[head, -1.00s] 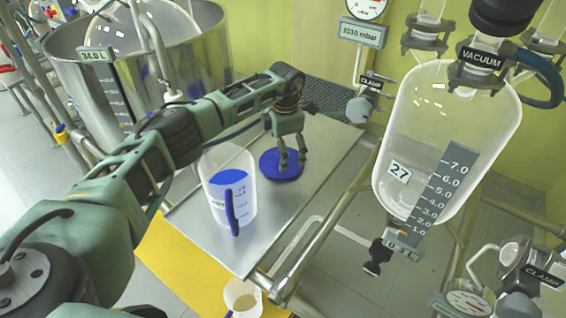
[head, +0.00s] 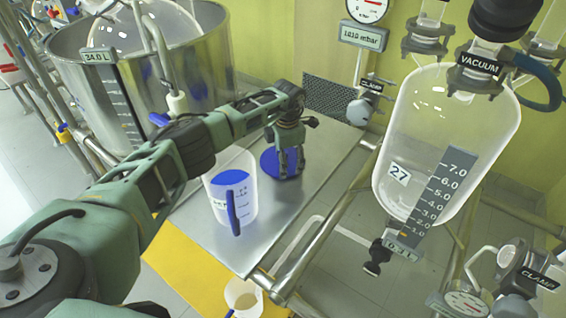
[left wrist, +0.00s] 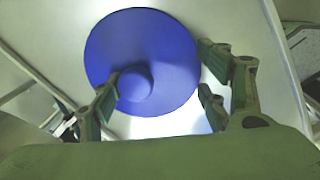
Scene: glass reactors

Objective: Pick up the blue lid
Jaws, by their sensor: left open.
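The blue lid (head: 270,163) lies on the metal table behind a clear jug (head: 218,212). It is a flat disc; in the left wrist view it shows a round raised knob (left wrist: 136,83). My left gripper (head: 291,168) is right over the lid, pointing down, and covers part of it. In the left wrist view my left gripper (left wrist: 157,92) is open, one finger on the left near the knob and two on the right. The knob lies between them, nearer the left finger. I cannot tell whether the fingers touch the lid. My right gripper is not in view.
The jug, holding blue contents, stands close in front of the lid. A big steel vessel (head: 70,85) stands at the left. A glass reactor (head: 440,125) hangs at the right beyond the rail. The metal table (head: 290,215) is bare right of the jug.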

